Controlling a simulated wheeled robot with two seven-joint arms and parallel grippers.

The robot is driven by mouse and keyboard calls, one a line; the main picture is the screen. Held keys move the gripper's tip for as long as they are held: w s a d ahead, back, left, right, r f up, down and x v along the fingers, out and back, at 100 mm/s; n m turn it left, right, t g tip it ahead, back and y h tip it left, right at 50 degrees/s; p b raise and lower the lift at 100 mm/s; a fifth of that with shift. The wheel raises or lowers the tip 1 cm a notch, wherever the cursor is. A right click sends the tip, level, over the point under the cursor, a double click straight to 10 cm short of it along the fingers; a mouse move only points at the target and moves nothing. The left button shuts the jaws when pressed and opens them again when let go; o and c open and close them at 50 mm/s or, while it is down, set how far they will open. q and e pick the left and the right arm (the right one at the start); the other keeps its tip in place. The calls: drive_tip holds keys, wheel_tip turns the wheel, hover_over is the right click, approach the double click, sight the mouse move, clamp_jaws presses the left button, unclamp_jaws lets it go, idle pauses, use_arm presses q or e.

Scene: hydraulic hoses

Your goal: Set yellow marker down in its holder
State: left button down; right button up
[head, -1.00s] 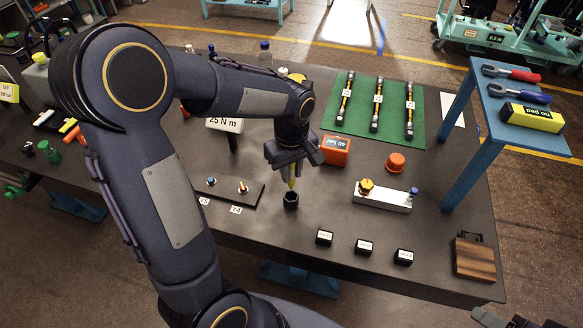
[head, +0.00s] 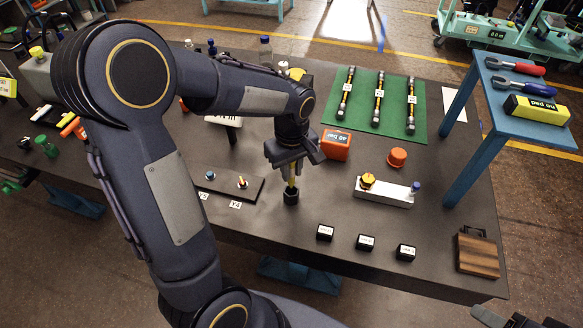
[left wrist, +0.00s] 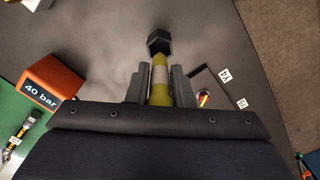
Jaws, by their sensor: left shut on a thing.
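The yellow marker (head: 291,183) is held upright by my left gripper (head: 290,171), which is shut on it. In the left wrist view the marker (left wrist: 160,78) shows between the two fingers (left wrist: 160,92), with a pale band round it. Its holder, a small black cup (head: 291,198), stands on the table directly under the marker. The marker's lower end meets the holder's mouth; how deep it sits is hidden. The holder also shows in the left wrist view (left wrist: 158,42). Dark parts at the bottom right of the head view look like my right gripper (head: 520,321), cut off by the edge.
A black plate (head: 228,186) with small fittings lies left of the holder. An orange 40 bar box (head: 336,145) stands behind right. A grey block (head: 384,191) with a yellow knob, an orange cap (head: 397,157) and small black boxes (head: 366,242) lie to the right.

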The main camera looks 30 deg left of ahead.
sight(292, 186)
use_arm(q)
drive_tip(key=shift+f+b, duration=2.3)
drive_tip(key=shift+f, duration=0.55)
drive_tip(key=c, duration=1.2)
unclamp_jaws()
wheel_tip(292, 186, up, 8)
drive_tip(key=shift+f, duration=0.1)
drive_tip(key=s+d+m+t+h, duration=0.1)
drive_tip(key=s+m+t, duration=0.1)
drive_tip(key=s, duration=0.3)
drive_tip(key=s+d+r+m+t+h, duration=0.1)
drive_tip(key=s+m, duration=0.3)
drive_tip(key=s, duration=0.2)
drive_tip(key=s+d+r+m+t+h, duration=0.1)
drive_tip(key=s+d+m+t, duration=0.1)
drive_tip(key=s+m, duration=0.2)
drive_tip(key=shift+s+t+h, duration=0.3)
drive_tip(key=shift+s+h, duration=0.1)
drive_tip(key=shift+s, duration=0.55)
